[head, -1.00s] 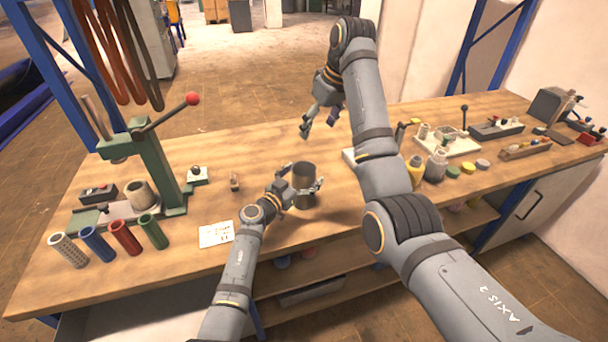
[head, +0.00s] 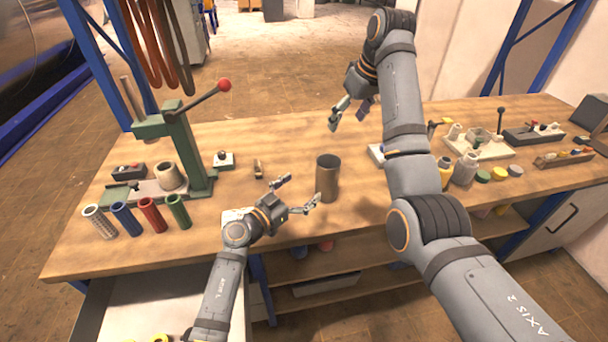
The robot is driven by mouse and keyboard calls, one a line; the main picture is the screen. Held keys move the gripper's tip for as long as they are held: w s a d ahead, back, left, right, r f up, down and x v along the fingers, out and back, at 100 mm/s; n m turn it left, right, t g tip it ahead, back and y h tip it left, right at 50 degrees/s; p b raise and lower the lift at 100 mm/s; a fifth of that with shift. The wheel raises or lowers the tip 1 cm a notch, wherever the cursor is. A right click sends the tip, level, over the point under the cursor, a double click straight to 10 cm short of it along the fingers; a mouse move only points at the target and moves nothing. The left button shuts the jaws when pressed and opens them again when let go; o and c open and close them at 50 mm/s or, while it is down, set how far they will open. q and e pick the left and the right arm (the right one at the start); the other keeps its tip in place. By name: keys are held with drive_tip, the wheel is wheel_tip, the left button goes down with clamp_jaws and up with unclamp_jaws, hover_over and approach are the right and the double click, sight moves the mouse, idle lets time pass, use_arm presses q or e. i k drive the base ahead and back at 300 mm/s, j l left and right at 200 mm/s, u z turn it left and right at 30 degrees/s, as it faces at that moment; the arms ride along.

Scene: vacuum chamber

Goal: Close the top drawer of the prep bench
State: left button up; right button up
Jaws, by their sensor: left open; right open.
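The prep bench (head: 290,225) has a wooden top across the view. Its top drawer (head: 130,300) stands pulled out at the lower left, with a pale interior and yellow round items near the bottom edge of the picture. My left forearm hangs over the drawer's right part. My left gripper (head: 298,192) is open and empty above the bench top, just left of a dark brown cylinder (head: 327,178) that stands upright. My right gripper (head: 349,115) is open over the back of the bench, away from the drawer.
A green press (head: 185,145) with a red-knobbed lever stands at the left. Coloured tubes (head: 151,214) stand in front of it. Bottles, caps and trays (head: 480,150) fill the right side. Open shelves (head: 340,272) lie below the bench top.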

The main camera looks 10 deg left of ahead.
sight(138, 307)
drive_tip(key=k+l, duration=0.75)
drive_tip(key=l, duration=0.25)
